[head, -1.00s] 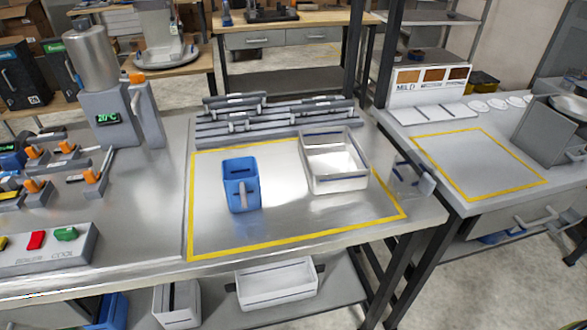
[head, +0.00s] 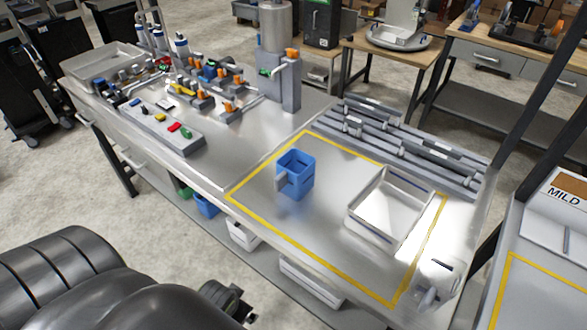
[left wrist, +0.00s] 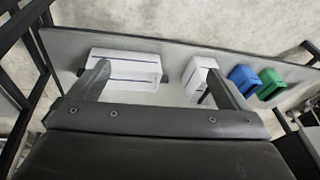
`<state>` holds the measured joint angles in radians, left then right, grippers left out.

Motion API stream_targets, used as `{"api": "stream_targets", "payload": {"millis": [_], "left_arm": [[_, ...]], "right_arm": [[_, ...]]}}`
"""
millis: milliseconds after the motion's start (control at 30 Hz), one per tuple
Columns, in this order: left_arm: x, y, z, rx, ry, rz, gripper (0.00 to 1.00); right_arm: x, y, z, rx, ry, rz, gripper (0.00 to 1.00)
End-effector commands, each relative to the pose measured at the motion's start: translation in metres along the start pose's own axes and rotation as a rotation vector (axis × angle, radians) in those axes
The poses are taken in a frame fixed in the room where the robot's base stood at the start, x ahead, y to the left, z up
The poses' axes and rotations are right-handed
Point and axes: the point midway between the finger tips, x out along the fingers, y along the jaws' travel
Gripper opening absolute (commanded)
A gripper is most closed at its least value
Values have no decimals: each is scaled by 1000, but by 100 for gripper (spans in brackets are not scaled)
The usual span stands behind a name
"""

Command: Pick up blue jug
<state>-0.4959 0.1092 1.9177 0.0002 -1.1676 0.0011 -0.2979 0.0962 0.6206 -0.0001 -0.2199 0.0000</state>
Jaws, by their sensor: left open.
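The blue jug (head: 297,172) stands upright on the steel table inside the yellow taped outline, with its grey handle towards the lower left. My left arm enters at the lower left of the head view, and its gripper (head: 230,302) is low in front of the table, well short of the jug. In the left wrist view the two fingers of my left gripper (left wrist: 157,75) are spread with nothing between them. That view looks at bins on the lower shelf, and the jug is not in it. My right gripper is not in view.
A white open bin (head: 391,208) stands right of the jug inside the yellow outline. A rack of grey bars (head: 400,140) lies behind. A clear jug-like container (head: 437,282) is at the table's right corner. The lower shelf holds white bins (left wrist: 125,68), a blue bin (left wrist: 243,78) and a green bin (left wrist: 271,84).

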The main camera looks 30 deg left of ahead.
Motion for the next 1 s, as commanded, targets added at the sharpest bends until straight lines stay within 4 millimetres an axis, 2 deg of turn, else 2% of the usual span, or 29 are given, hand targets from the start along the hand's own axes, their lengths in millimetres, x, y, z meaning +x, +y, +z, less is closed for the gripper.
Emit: {"api": "stream_targets", "payload": {"millis": [33, 233, 300, 400, 600, 700, 867, 1000], "left_arm": [[-32, -4, -11, 0, 18, -5, 98], [-127, -22, -45, -3, 118, -30, 98], [-163, -34, -66, -2, 210, -45, 98], [-195, -50, -104, 1, 387, -46, 98], [-236, -62, -168, 17, 696, 43, 98], [-253, -62, -190, 29, 804, 108, 98], [-270, -59, -209, 39, 897, 187, 98], [-270, -57, -219, 36, 921, 210, 98]], "right_arm": [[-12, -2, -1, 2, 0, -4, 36], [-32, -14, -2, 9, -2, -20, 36], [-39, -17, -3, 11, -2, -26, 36], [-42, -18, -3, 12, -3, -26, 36], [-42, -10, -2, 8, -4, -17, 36], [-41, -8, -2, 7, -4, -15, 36], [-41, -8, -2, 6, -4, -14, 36], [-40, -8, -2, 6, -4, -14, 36]]}}
